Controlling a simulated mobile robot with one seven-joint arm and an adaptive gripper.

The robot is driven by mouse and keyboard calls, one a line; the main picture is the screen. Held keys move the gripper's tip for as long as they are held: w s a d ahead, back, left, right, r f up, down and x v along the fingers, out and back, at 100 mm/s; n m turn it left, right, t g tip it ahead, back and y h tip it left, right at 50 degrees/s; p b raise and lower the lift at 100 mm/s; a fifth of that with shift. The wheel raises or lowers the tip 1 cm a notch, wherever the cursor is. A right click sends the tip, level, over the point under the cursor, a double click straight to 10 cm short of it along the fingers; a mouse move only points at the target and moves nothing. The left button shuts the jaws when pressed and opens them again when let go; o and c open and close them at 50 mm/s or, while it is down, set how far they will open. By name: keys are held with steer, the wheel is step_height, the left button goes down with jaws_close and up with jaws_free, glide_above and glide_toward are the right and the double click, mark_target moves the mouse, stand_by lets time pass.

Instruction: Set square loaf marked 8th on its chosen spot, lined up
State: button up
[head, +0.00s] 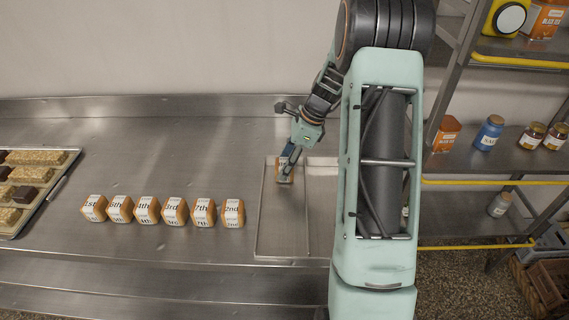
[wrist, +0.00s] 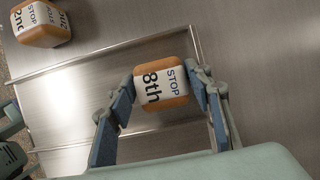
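The square loaf marked 8th (wrist: 160,84) is brown with a white label that also reads STOP. It sits between the fingertips of my gripper (wrist: 165,88), which appear to press on its two sides. In the head view my gripper (head: 286,168) reaches down to the loaf at the far left part of a shallow metal tray (head: 280,232), and mostly hides it. I cannot tell whether the loaf touches the tray floor. A row of similar labelled loaves stands left of the tray, ending with the one marked 2nd (head: 234,213), also in the wrist view (wrist: 42,24).
The tray has raised rims and lies on a steel counter (head: 150,160). A rack of baked goods (head: 48,192) stands at the far left. Shelves with jars (head: 488,133) and boxes are at the right. The tray's near part is clear.

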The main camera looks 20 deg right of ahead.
steer(key=v, duration=1.2)
steer(key=shift+r, duration=0.2)
steer(key=shift+d, duration=0.1)
